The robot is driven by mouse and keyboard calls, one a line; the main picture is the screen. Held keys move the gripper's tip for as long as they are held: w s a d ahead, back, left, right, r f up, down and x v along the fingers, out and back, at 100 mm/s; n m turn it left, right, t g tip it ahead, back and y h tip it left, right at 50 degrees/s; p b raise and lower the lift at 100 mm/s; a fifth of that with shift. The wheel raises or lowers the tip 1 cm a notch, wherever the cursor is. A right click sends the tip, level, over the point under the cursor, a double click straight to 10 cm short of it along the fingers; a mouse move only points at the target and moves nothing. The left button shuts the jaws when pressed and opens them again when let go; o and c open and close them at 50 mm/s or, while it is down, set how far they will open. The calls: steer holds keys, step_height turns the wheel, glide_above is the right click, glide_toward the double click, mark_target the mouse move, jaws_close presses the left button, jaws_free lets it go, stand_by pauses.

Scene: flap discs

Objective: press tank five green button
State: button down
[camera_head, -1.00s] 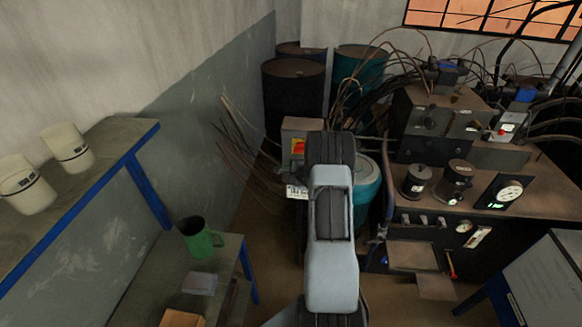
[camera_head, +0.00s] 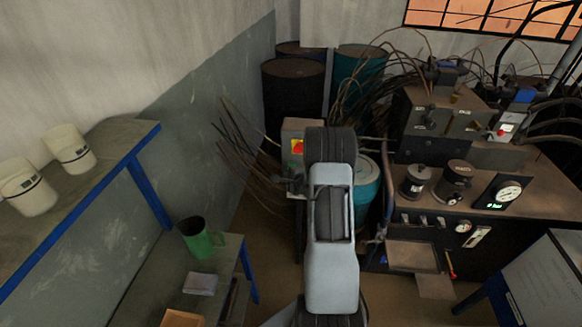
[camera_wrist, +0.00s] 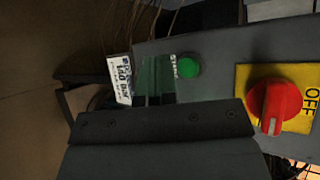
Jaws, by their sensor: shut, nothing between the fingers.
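The green button (camera_wrist: 188,67) is a round dome on a grey control box (camera_wrist: 215,55) in the wrist view, with a START label beside it. My gripper (camera_wrist: 154,60) is shut and empty; its dark narrow fingers point at the box just left of the button. Whether they touch the box I cannot tell. A red rotary knob (camera_wrist: 272,105) on a yellow OFF plate (camera_wrist: 298,82) is to the right.
A white label (camera_wrist: 120,80) is left of the fingers. Dark drums (camera_head: 293,95) and a teal drum (camera_head: 366,180) stand around the box. Loose cables (camera_head: 245,150) hang to its left. A machine bench (camera_head: 535,180) is at right, a shelf with white cups (camera_head: 68,150) at left.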

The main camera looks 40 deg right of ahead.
steer(key=shift+s+a, duration=0.9)
steer(key=shift+s, duration=0.05)
stand_by(0.4)
steer(key=s+d+f+n+g+h, duration=0.1)
steer(key=s+d+f+n+g, duration=0.1)
steer(key=s+f+n+g, duration=0.35)
steer(key=s+a+r+n+g+h, duration=0.1)
steer(key=s+a+r+n+g, duration=0.2)
steer(key=s+r+n, duration=0.15)
steer(key=s+a+r+n+y, duration=0.1)
steer(key=s+a+r+n, duration=0.5)
steer(key=a+r, duration=0.6)
steer(key=s+a+r+n+y, duration=0.2)
steer(key=s+a+r+n, duration=0.4)
steer(key=a+r, duration=0.6)
steer(key=shift+s+a, duration=0.2)
steer(key=shift+s, duration=0.75)
steer(key=shift+r, duration=0.15)
